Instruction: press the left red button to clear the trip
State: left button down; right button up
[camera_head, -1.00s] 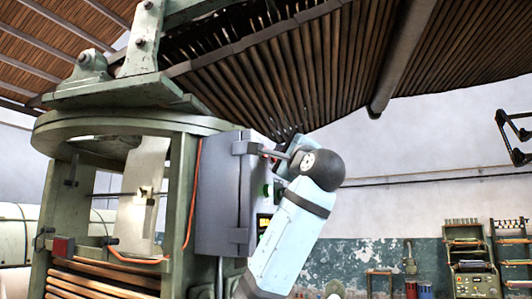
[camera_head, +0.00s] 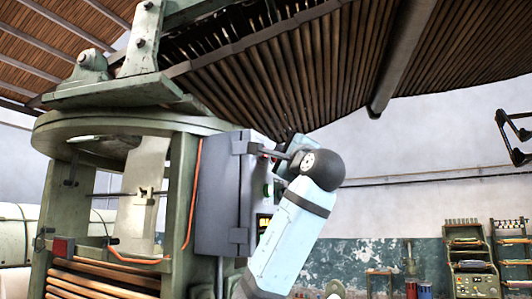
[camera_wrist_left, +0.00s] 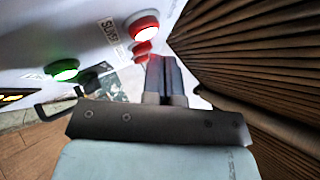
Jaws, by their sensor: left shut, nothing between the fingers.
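A grey control box (camera_head: 222,195) is fixed to the green machine frame, its button face turned to the right and mostly edge-on in the head view. In the left wrist view, one lit red button (camera_wrist_left: 143,26) sits on the pale panel, and a second red button (camera_wrist_left: 141,48) is just beside the fingertips. Which one is the left one I cannot tell. My left gripper (camera_wrist_left: 160,62) is shut and empty, its tips close to the second red button; contact is unclear. In the head view the left gripper (camera_head: 268,152) reaches the box's upper front. My right gripper is not in view.
A fan of brown slats (camera_head: 290,80) hangs close above and beside my left wrist. An orange cable (camera_head: 193,200) runs down the frame left of the box.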

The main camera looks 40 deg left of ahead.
pick_arm(q)
jog(key=shift+a, duration=0.2)
jog(key=shift+s+a, duration=0.1)
jog(key=shift+a, duration=0.15)
jog(key=shift+s+a, duration=0.1)
jog(key=shift+a, duration=0.4)
dwell(0.9)
jog(key=shift+d, duration=0.1)
jog(key=shift+w+d, duration=0.2)
jog(key=shift+d, duration=0.65)
jog(key=d, duration=0.2)
jog(key=w+d, duration=0.1)
jog(key=d, duration=0.2)
jog(key=shift+w, duration=0.1)
jog(key=shift+a, duration=0.15)
dwell(0.5)
